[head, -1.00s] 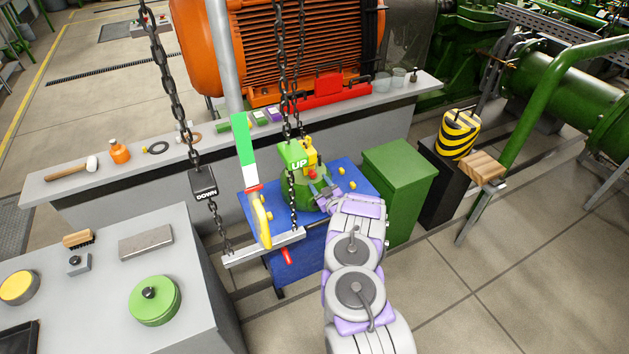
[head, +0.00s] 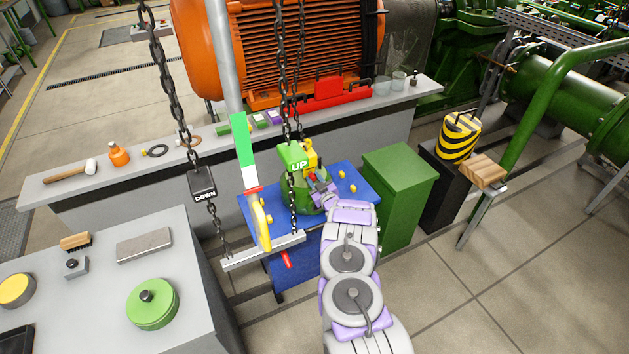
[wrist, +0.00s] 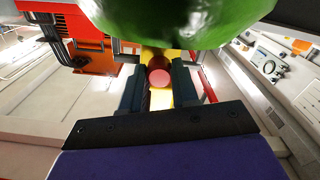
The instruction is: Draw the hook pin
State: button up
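The hook pin shows in the wrist view as a round red end (wrist: 159,77) on a yellow fitting (wrist: 160,98). My gripper (wrist: 159,85) has its two dark fingers apart, one on each side of the red end; whether they touch it I cannot tell. The green UP block (head: 293,157) hangs on a chain in front of the casing. The casing sits on a blue stand (head: 352,172).
Chains hang close on the left, with a black DOWN block (head: 202,184) and a grey bar (head: 264,251). A green cabinet (head: 397,190) stands right of the blue stand. A grey bench (head: 95,215) is at the lower left.

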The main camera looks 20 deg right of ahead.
grip_shut()
jog(key=s+p, duration=0.6)
jog(key=shift+s+d, duration=0.15)
jog(key=shift+d, duration=0.05)
dwell(0.4)
jog(key=shift+o, duration=0.2)
grip_release()
jog(key=shift+f, duration=0.1)
jog(key=o, duration=0.3)
jog(key=shift+s+r, duration=0.15)
jog(key=shift+r, duration=0.05)
jog(key=shift+o, duration=0.9)
jog(key=shift+a+f, duration=0.1)
